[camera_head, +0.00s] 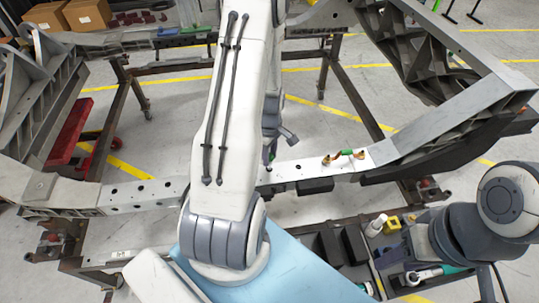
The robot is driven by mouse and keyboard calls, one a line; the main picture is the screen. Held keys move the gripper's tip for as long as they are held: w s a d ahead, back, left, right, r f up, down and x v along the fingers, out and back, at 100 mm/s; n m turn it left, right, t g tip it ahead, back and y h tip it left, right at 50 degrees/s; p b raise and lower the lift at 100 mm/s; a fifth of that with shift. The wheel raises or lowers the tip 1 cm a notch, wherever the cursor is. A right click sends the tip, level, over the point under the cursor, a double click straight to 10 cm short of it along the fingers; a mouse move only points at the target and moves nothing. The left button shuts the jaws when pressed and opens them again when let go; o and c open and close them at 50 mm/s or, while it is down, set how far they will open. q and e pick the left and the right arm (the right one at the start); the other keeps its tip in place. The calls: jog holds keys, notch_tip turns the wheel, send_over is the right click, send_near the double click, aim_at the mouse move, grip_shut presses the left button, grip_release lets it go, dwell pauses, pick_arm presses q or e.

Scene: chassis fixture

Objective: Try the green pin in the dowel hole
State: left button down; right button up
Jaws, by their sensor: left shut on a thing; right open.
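My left arm comes down the middle of the view, and its gripper (270,150) is over the grey chassis beam, partly hidden behind the arm. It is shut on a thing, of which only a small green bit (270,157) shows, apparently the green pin. Whether its tip touches a hole cannot be told. The beam's plate (148,193) has several dark holes left of the arm, and more lie to its right. My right gripper (412,258) is at the lower right by the tray, open; its fingers are hard to make out.
A green piece with copper-coloured ends (345,155) lies on the beam right of my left gripper. A dark parts tray (372,277) holds black blocks, a white cylinder and a yellow piece. Curved chassis rails (462,118) rise at right. Cardboard boxes (88,14) stand far left.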

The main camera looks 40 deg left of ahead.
pick_arm(q)
jog(key=shift+f+b, duration=0.45)
jog(key=shift+f, duration=0.25)
jog(key=shift+c, duration=2.3)
grip_release()
notch_tip(320, 180, up, 9)
jog(key=p, duration=0.8)
jog(key=shift+r, duration=0.1)
